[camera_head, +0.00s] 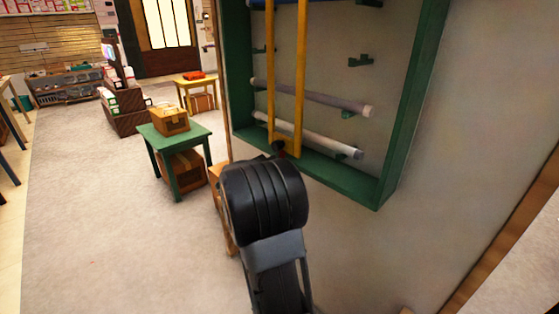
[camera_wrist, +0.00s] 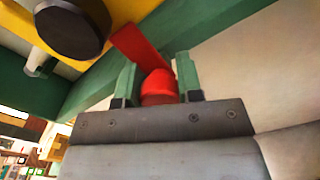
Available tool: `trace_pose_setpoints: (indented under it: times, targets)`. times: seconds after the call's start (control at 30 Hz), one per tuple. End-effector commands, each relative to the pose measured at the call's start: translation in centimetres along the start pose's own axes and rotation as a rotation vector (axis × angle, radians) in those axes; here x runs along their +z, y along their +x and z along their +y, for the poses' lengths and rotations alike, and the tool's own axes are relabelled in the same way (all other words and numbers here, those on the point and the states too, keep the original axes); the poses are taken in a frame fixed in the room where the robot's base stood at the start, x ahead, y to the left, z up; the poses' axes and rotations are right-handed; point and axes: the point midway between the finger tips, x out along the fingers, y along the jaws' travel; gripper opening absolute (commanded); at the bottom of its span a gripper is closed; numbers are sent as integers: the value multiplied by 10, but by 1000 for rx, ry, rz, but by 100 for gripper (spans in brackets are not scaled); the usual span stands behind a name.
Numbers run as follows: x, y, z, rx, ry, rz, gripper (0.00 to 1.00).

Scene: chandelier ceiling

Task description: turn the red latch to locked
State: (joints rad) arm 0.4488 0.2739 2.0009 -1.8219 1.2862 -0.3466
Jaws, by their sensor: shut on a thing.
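The red latch (camera_wrist: 135,48) shows in the wrist view as a flat red bar with a rounded red knob at its near end. The bar slants up and left from the knob, beside a round black knob (camera_wrist: 72,28). My gripper (camera_wrist: 157,68) is shut on the red knob, with one green finger on each side.
The yellow frame stands before a green-framed wall rack (camera_head: 345,184) holding several rolls (camera_head: 312,98). A green table (camera_head: 190,131) with a box (camera_head: 171,119) on it stands left of my arm. The floor (camera_head: 90,225) at the left is clear.

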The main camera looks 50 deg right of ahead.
Motion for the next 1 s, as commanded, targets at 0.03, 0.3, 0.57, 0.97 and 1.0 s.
trace_pose_setpoints:
  times: [0.03,0.3,0.57,0.97,1.0]
  targets:
    - [1,0,1,0,-24,1,10]
    - [0,0,0,0,-94,0,10]
    - [0,0,0,0,-110,0,10]
    - [-1,0,0,0,-109,0,47]
    - [0,0,0,0,-108,0,51]
